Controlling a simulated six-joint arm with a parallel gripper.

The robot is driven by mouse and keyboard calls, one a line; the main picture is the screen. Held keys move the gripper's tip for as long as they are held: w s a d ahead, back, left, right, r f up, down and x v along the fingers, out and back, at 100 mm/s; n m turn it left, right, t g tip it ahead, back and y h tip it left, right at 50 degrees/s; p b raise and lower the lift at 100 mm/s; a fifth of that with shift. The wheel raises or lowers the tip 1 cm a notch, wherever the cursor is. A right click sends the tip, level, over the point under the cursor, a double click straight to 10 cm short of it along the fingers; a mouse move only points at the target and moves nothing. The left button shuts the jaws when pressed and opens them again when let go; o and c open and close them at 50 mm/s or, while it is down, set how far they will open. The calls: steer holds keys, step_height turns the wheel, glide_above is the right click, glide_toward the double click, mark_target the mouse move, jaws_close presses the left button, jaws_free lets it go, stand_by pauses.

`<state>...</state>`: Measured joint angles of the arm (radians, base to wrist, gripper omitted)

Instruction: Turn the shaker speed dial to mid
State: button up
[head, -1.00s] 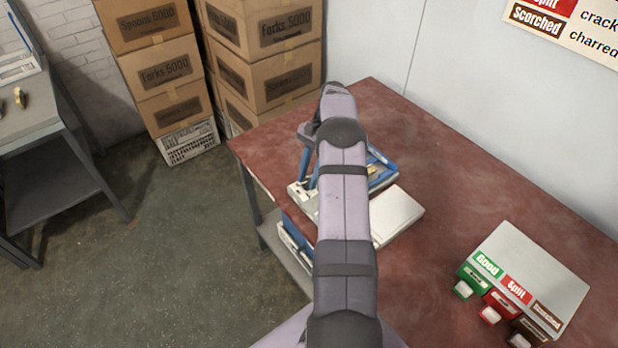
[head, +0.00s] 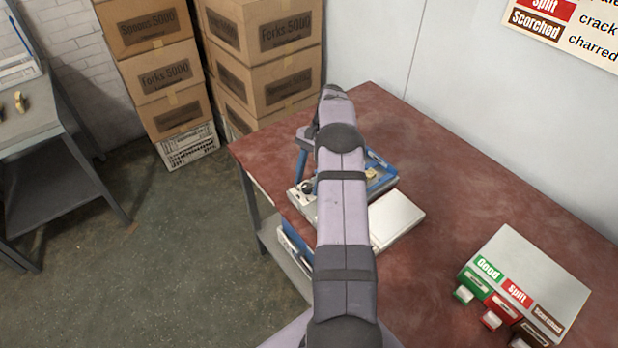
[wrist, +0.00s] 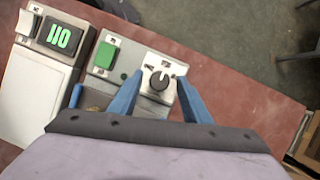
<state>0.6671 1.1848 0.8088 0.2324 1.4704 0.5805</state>
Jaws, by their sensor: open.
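The shaker speed dial is a round black knob (wrist: 159,81) on a light plate at the end of the machine panel in the wrist view. A pale mark shows on the knob's upper part; the printing around it is too small to read. My gripper (wrist: 158,76) is open, its two blue fingers on either side of the knob, apart from it as far as I can tell. In the head view the shaker (head: 381,181) is partly hidden behind my arm, and the dial shows as a small dark knob (head: 306,186) left of the arm.
A green button (wrist: 105,55) and a green-lit display (wrist: 58,38) sit beside the dial. A white scale (head: 397,218) adjoins the shaker. A sorting box (head: 540,270) with coloured labels stands at the right of the red table (head: 450,180). Cardboard boxes (head: 265,60) stand behind.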

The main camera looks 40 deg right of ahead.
steer(key=b+v, duration=0.1)
steer(key=v, duration=0.4)
steer(key=shift+b, duration=0.3)
steer(key=shift+p+v, duration=0.8)
steer(key=shift+v, duration=0.3)
steer(key=shift+w+r, duration=0.1)
